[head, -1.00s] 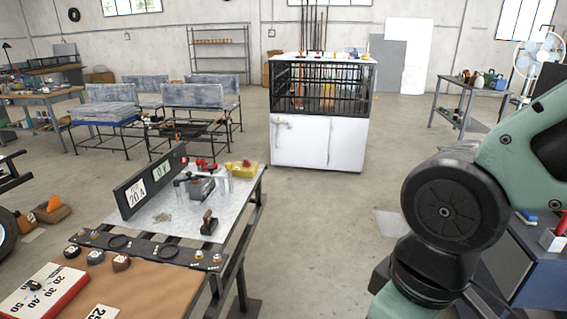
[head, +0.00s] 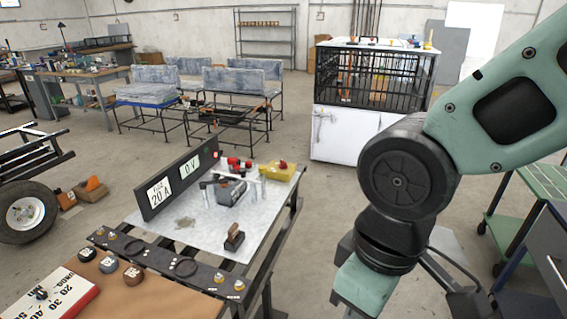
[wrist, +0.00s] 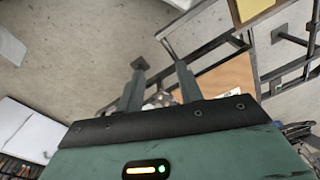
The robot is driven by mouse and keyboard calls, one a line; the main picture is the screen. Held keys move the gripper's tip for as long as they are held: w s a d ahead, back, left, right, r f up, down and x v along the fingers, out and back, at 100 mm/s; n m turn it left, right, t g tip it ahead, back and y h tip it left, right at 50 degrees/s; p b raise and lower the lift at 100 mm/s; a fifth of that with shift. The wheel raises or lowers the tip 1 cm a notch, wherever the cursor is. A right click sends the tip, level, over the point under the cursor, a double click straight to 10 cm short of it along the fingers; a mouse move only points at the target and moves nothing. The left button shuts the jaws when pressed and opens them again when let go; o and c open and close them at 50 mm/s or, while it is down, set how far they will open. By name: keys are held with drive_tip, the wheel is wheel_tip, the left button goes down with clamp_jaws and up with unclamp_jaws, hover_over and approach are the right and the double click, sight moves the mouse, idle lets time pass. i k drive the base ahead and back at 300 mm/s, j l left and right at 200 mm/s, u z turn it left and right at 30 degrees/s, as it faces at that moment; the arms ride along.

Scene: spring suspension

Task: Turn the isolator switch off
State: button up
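A yellow box with a red knob (head: 280,172), which looks like the isolator switch, sits at the far right corner of a metal-topped bench (head: 205,222). It is too small to read the knob's position. A grey device with red parts (head: 230,190) stands left of it. A black panel (head: 175,182) with "FUSE 20 A" and "0 V" signs stands along the bench's left side. In the wrist view my gripper (wrist: 160,72) is open, its two fingers apart and empty above the floor. The gripper is outside the head view, and the yellow box is not identifiable in the wrist view.
A small block with a brown handle (head: 234,237) sits near the bench's front right. A dark strip with terminals (head: 165,262) and a brown board (head: 110,290) lie nearer. A caged white cabinet (head: 340,135) stands behind.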

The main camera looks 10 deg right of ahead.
sight(282, 165)
drive_tip(key=i+l+u, duration=0.25)
drive_tip(key=i+l, duration=1.6)
drive_tip(key=i, duration=0.15)
